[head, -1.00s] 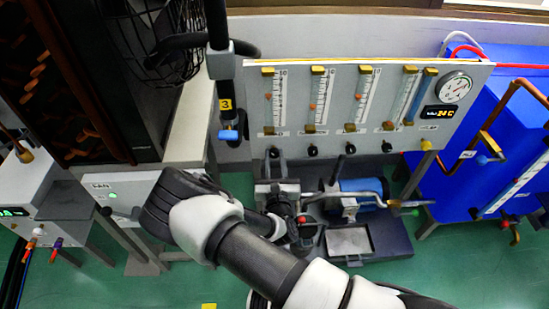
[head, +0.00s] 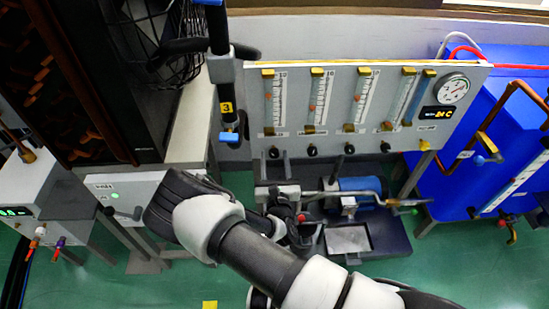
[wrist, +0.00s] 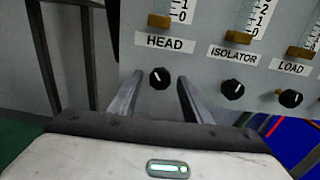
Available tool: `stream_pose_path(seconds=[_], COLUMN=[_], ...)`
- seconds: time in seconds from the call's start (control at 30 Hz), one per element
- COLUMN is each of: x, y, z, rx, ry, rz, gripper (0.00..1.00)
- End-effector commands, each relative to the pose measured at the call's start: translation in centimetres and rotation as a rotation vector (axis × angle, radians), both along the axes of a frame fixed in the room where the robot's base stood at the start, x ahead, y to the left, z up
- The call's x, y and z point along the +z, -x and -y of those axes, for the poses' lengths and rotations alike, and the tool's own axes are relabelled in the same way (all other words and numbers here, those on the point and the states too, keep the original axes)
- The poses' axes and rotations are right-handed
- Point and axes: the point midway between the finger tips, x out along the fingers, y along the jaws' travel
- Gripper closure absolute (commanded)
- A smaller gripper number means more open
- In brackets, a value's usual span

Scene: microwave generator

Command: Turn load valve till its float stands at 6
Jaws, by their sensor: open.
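The LOAD valve is a black knob (wrist: 290,98) under the LOAD label at the right of the wrist view. In the head view it is the third knob from the left (head: 349,148) on the grey panel. Its flowmeter tube (head: 364,95) stands above it, with a small orange float (head: 357,98); the scale reading is too small to tell. My gripper (wrist: 160,78) is open and empty. In the wrist view its fingers stand to either side of the HEAD knob (wrist: 159,77), apart from the LOAD knob.
The ISOLATOR knob (wrist: 232,90) lies between the HEAD and LOAD knobs. A pressure gauge (head: 452,90) is at the panel's right. A blue cabinet (head: 500,130) stands beyond it. A pump with pipes (head: 360,190) sits below the panel. A dark rack (head: 90,90) stands left.

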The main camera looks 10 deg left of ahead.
Motion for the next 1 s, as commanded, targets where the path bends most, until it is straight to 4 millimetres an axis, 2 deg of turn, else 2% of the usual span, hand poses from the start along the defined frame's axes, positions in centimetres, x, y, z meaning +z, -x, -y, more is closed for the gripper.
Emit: stream_pose_path(seconds=[0.17, 0.6, 0.8, 1.0], x=[0.2, 0.1, 0.0, 0.0], y=[3.0, 13.1, 15.7, 16.4], z=[0.8, 3.4, 4.0, 4.2], rx=[0.001, 0.002, 0.001, 0.001], ry=[0.003, 0.003, 0.003, 0.001], rz=[-0.003, -0.003, -0.002, -0.001], gripper=[0.55, 0.55, 0.55, 0.55])
